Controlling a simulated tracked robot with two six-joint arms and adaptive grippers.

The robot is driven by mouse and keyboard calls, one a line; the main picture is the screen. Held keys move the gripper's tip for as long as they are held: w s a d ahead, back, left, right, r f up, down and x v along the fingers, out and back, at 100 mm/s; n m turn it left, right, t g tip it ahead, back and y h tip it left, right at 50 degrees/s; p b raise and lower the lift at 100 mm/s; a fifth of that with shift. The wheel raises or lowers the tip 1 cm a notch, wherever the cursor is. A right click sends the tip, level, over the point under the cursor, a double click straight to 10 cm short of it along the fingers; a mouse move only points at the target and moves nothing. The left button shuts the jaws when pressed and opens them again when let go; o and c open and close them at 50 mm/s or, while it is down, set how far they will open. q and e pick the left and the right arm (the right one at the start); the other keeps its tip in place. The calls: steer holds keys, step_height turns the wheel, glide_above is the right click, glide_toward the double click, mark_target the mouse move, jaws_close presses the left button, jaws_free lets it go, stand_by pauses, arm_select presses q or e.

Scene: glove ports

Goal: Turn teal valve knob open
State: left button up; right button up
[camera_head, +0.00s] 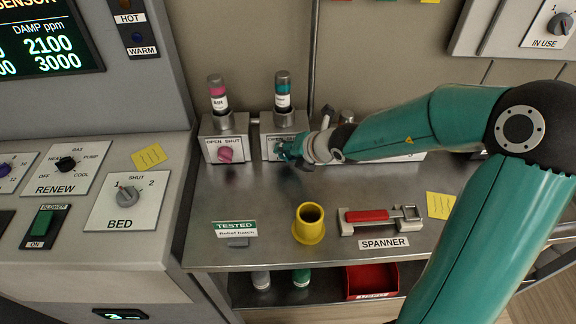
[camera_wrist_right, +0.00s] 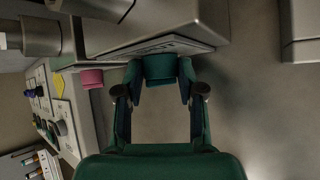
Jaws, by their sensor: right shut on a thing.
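The teal valve knob (camera_wrist_right: 160,68) is on the front of a grey valve box under an OPEN SHUT label. In the head view the box (camera_head: 268,124) stands at the back of the steel bench, with a teal-banded cylinder (camera_head: 283,97) on top. My right gripper (camera_head: 287,150) is at the front of this box and largely covers the knob. In the wrist view my right gripper (camera_wrist_right: 160,82) has its two fingers on either side of the knob, shut on it. The knob's pointer direction is hidden. My left gripper is not in view.
A pink knob (camera_head: 226,155) is on the neighbouring valve box to the left. On the bench are a yellow cup (camera_head: 309,223), a red-handled spanner (camera_head: 368,216) and a TESTED tag (camera_head: 235,229). A control console (camera_head: 90,200) borders the bench at left.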

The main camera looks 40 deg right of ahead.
steer(key=b, duration=0.2)
steer(key=h+b, duration=0.1)
steer(key=b, duration=0.2)
steer(key=shift+w+a+f+n+g, duration=0.1)
steer(key=shift+a+f+n+g, duration=0.1)
steer(key=shift+f+n+g, duration=0.15)
steer(key=shift+a+r+g+h, duration=0.1)
steer(key=shift+r+g+h, duration=0.3)
steer(key=shift+g+h, duration=0.1)
arm_select(q)
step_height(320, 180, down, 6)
steer(key=p, duration=0.1)
arm_select(e)
steer(key=shift+w+a+n+g+h, duration=0.1)
steer(key=shift+n+g+h, duration=0.4)
steer(key=shift+h, duration=0.3)
steer(key=o, duration=1.1)
steer(key=shift+r, duration=0.1)
